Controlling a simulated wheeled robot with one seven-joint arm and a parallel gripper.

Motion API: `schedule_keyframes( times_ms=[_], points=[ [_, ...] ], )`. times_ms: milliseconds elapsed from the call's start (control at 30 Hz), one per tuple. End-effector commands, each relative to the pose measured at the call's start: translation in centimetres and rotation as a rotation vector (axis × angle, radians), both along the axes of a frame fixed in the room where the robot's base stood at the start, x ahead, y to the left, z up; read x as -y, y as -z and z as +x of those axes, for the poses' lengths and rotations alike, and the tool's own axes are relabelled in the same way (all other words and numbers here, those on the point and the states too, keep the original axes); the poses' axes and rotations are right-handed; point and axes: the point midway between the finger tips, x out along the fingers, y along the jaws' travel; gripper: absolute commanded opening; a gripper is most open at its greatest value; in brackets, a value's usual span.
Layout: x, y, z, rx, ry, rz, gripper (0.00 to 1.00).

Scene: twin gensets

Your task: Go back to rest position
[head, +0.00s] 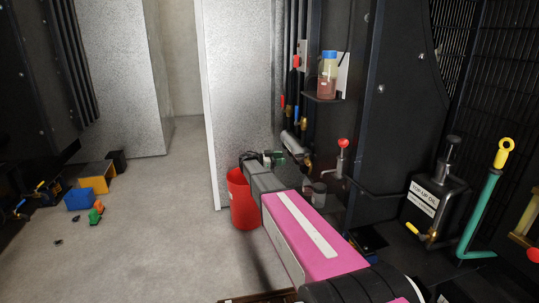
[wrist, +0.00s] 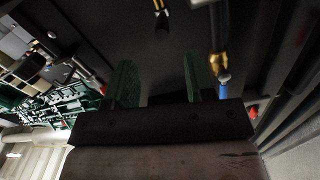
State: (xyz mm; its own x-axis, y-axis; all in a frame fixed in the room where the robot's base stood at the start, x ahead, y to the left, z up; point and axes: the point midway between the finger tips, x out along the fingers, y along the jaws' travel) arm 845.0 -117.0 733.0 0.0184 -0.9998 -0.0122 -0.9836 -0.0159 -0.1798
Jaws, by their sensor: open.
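My gripper (head: 270,158) is at the end of my pink and grey arm, beside the dark engine panel and above the red bucket. In the wrist view my gripper (wrist: 157,80) shows two green-padded fingers set well apart, with nothing between them. A dark flat surface lies beyond the fingers. A brass fitting with a blue end (wrist: 222,85) shows close to the right finger. I cannot tell from the picture whether it touches the finger. My arm hides part of the floor and of the engine base.
A red bucket (head: 242,203) stands left of my arm. A blue-capped bottle (head: 327,78) sits on a small shelf. A red-knobbed lever (head: 342,150), black oil can (head: 435,200) and teal handle (head: 480,218) are right. Coloured bins (head: 93,184) lie far left.

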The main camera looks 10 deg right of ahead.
Motion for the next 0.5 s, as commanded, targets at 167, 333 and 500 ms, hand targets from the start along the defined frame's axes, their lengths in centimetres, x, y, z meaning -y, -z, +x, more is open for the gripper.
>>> schedule_keyframes(
  times_ms=[167, 333, 500],
  points=[
    [0.6, 2.4, -4.1, -0.177, -0.01, 0.129, 0.5],
    [0.5, 6.8, -10.6, -0.495, -0.086, 0.375, 0.5],
    [-0.9, 10.9, -17.5, -0.809, -0.255, 0.629, 0.5]
  ],
)
